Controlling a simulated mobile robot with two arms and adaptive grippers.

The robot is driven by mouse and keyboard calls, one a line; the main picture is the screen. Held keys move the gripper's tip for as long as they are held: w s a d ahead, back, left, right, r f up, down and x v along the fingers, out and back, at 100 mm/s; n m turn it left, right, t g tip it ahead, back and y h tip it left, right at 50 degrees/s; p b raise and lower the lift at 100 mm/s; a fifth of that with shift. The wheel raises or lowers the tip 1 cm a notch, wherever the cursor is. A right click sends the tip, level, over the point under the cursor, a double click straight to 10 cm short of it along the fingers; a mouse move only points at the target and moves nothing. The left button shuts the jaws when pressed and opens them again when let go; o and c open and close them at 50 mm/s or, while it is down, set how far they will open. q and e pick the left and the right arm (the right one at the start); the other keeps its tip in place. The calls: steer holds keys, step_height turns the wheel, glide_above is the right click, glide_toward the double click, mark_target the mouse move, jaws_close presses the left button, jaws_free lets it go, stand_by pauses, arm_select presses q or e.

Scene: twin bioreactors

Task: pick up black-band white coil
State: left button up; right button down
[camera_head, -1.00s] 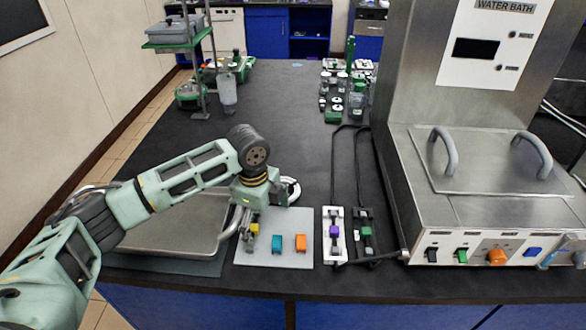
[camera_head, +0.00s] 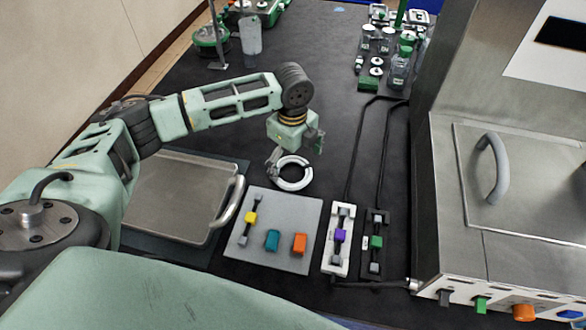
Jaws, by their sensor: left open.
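A white coil (camera_head: 293,186), a ring, lies on the dark bench top in the middle of the head view. A black band on it is too small to make out surely. My left gripper (camera_head: 294,160) is open and points down at the far side of the coil. One finger is by the coil's left edge and the other is beyond its far right side. The gripper hides part of the coil's far rim. I cannot tell whether a finger touches it. My right gripper is not in view.
A grey plate (camera_head: 262,258) with yellow, teal and orange clamps lies nearer. A metal tray (camera_head: 165,195) is left. White and black strips with purple and green clamps and black tubing (camera_head: 352,160) are right. The water bath (camera_head: 530,220) stands far right.

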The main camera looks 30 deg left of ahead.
mark_target(292, 175)
arm_select(q)
step_height(292, 175, down, 2)
steer(key=shift+f, duration=0.6)
steer(key=c, duration=1.2)
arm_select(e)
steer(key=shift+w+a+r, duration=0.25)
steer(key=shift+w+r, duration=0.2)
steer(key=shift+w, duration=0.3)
